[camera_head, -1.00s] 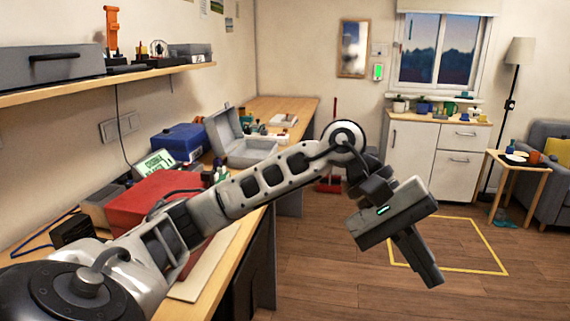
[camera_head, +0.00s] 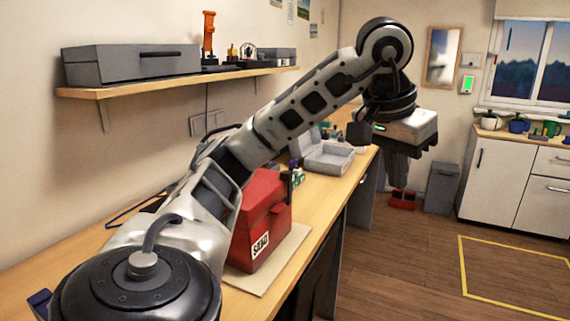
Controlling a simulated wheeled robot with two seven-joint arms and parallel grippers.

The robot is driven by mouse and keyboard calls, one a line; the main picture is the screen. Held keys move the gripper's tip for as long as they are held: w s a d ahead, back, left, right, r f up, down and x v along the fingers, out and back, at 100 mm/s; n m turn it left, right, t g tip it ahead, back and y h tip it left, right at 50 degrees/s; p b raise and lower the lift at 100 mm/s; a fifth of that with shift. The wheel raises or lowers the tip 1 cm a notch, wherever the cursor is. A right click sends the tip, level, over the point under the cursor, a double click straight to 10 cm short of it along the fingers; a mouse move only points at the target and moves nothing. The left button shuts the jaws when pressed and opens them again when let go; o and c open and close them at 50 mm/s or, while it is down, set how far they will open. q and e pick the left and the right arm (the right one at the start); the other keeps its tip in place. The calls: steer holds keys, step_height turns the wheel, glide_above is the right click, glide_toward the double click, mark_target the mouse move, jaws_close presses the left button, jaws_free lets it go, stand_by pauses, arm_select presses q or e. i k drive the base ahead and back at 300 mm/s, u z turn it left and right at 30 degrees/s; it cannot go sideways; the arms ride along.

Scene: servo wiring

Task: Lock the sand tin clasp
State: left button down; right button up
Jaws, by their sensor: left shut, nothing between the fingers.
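A red tin (camera_head: 262,215) with a white label that seems to read "SAND" stands on a pale board (camera_head: 288,262) on the workbench. My left arm crosses in front of its left part. I cannot make out its clasp or tell how it sits. My left gripper (camera_head: 400,165) is shut and empty, pointing down, beyond and to the right of the tin, well apart from it. My right gripper is not in view.
An open grey case (camera_head: 328,160) lies farther back on the workbench (camera_head: 325,205). A shelf (camera_head: 180,84) with a grey box (camera_head: 130,63) runs above on the left wall. Open floor with a yellow outline (camera_head: 480,293) lies at the right.

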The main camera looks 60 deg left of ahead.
mark_target(286, 176)
steer(key=u, duration=1.2)
steer(key=i, duration=0.9)
steer(key=z, duration=0.2)
